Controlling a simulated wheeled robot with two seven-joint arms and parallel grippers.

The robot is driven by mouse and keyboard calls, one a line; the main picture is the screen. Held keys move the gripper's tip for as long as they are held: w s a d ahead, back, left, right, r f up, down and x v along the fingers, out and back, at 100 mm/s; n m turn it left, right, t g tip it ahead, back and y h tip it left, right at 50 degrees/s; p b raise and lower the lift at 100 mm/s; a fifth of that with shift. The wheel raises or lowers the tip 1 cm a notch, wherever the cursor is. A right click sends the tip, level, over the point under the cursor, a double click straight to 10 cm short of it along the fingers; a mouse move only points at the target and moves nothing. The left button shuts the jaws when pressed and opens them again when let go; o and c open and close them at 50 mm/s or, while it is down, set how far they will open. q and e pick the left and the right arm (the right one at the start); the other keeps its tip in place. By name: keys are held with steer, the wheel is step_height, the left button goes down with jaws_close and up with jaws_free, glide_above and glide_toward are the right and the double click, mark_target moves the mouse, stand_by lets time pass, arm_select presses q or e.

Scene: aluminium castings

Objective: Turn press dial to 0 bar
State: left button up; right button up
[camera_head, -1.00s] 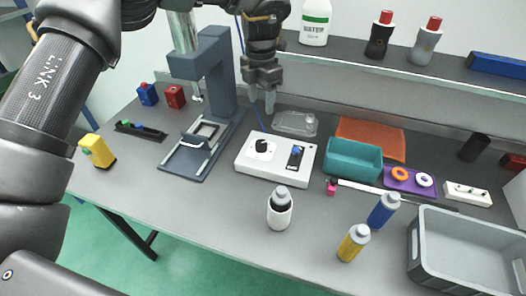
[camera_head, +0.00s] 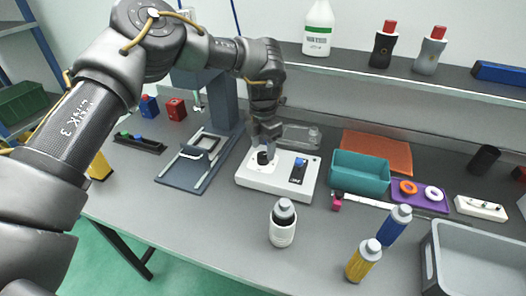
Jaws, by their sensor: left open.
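My right gripper is not in view.
Blue (camera_head: 393,226) and yellow (camera_head: 362,264) bottles and a grey crate (camera_head: 433,262) are at front right.

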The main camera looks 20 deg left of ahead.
mark_target(263, 158)
arm_select(q)
steer(key=shift+f, duration=1.45)
steer(key=c, duration=1)
